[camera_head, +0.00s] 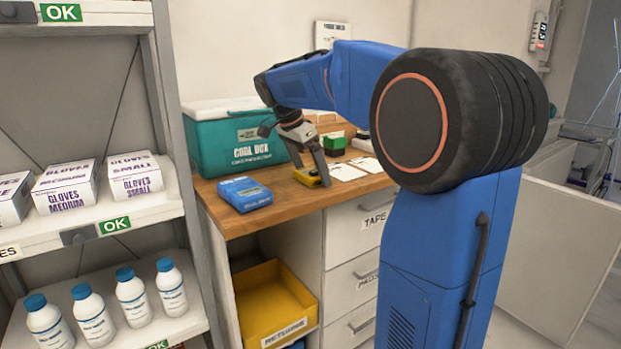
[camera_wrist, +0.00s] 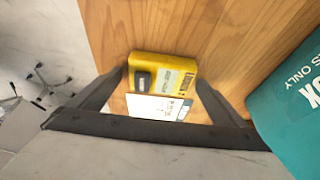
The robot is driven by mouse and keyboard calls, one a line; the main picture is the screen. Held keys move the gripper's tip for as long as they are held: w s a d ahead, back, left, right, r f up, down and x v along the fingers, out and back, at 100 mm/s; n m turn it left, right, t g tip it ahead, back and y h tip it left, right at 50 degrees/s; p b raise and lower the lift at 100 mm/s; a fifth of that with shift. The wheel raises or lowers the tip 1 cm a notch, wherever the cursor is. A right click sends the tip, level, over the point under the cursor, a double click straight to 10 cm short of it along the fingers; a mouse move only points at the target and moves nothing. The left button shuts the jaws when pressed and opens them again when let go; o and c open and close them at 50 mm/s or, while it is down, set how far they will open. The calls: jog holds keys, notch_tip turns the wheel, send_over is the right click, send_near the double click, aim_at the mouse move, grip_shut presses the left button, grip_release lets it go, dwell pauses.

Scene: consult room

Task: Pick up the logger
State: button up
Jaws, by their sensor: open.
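A yellow boxy device (camera_head: 306,178), likely the logger, lies on the wooden counter in front of the cool box. Its name is too small to read. In the wrist view the yellow device (camera_wrist: 163,72) shows a dark window and a pale label, with a white printed piece along its near side. My gripper (camera_head: 311,174) is open above it, fingers pointing down. In the wrist view my gripper (camera_wrist: 161,80) has one finger on each side of the device. I cannot tell whether either finger touches it. In the head view a finger partly hides the device.
The teal cool box (camera_head: 235,140) stands close behind. White cards (camera_head: 346,172) and a green item (camera_head: 334,145) are to the right. A shelf with glove boxes (camera_head: 135,176) and bottles (camera_head: 131,298) is at left.

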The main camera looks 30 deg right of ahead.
jog(key=c, duration=1.2)
jog(key=shift+c, duration=0.2)
jog(key=shift+r, duration=0.1)
notch_tip(320, 180, up, 10)
jog(key=shift+f, duration=0.1)
